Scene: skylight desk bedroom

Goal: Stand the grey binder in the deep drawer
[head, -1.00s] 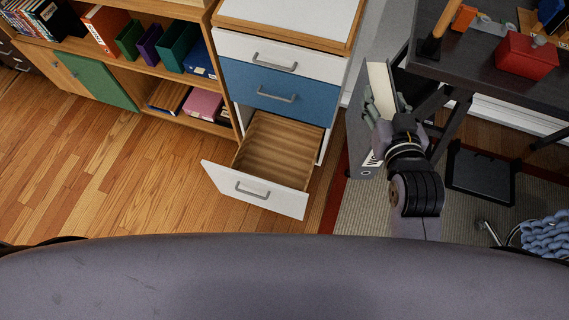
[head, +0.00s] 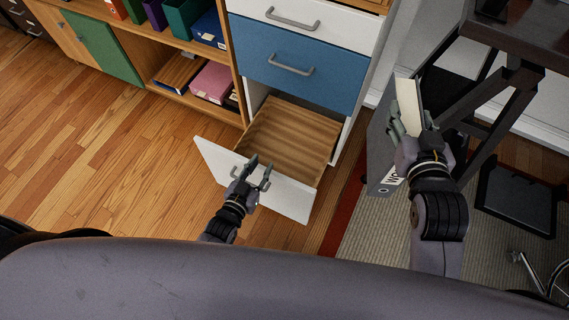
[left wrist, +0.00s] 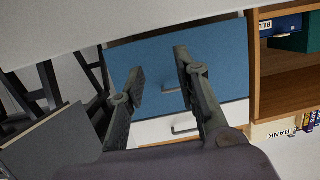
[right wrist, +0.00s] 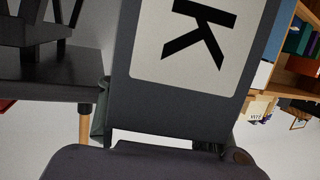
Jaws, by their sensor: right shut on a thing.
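The grey binder (head: 379,150) is shut in my right gripper (head: 408,125), held roughly upright to the right of the cabinet, with its pale page edges up. In the right wrist view its dark face with a white label (right wrist: 195,40) fills the middle. The deep drawer (head: 290,140) at the cabinet's bottom is pulled out, and its wooden inside looks empty. My left gripper (head: 259,168) is open and empty at the drawer's white front, partly covering its handle. Its spread fingers also show in the left wrist view (left wrist: 160,65). I cannot tell whether it touches the drawer.
The blue drawer (head: 300,65) above is shut. A shelf unit (head: 220,125) with boxes and folders stands left of the cabinet. A dark desk (head: 520,40) with slanted legs stands close to the binder's right. The wooden floor (head: 110,150) at left is clear.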

